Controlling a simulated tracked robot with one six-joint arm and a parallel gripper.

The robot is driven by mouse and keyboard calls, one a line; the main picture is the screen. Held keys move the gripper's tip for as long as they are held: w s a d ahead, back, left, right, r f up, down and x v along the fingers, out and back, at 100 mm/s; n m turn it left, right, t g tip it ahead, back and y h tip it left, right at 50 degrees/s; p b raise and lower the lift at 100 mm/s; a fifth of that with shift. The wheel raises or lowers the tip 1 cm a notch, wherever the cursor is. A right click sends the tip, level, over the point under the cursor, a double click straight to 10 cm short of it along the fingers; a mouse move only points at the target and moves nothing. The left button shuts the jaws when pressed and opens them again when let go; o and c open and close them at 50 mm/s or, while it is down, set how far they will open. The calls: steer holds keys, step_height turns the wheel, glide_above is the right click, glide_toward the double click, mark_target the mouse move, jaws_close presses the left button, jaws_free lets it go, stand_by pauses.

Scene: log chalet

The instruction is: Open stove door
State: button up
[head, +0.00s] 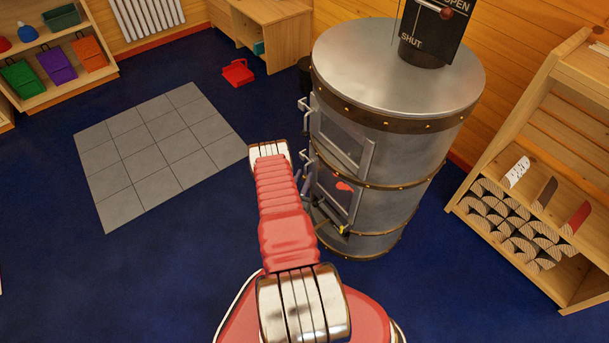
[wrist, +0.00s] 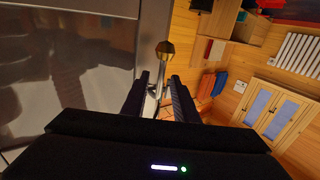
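The stove (head: 385,120) is a grey metal cylinder with brass-studded bands. Its upper door (head: 342,140) has a dark window, and the lower door (head: 334,192) has a smaller window with something red showing. Both doors look closed, with metal handles on their left side. My gripper is mostly hidden behind my red arm in the head view. In the wrist view my gripper (wrist: 159,79) has its two black fingers apart. A metal handle with a brass knob (wrist: 165,48) stands between and just beyond the fingertips. I cannot tell which door it belongs to or whether the fingers touch it.
A black OPEN/SHUT plate (head: 432,28) stands on the stove top. A wooden rack (head: 573,200) with logs is at right. Grey floor tiles (head: 155,150) and a red dustpan (head: 238,73) lie left of the stove. The blue floor there is mostly free.

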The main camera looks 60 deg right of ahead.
steer(key=shift+w+d, duration=0.1)
steer(key=shift+d, duration=0.55)
steer(key=shift+c, duration=0.6)
jaws_close()
steer(key=shift+s, duration=0.2)
steer(key=shift+s+d, duration=0.1)
steer(key=shift+d, duration=0.2)
steer(key=shift+a, duration=0.2)
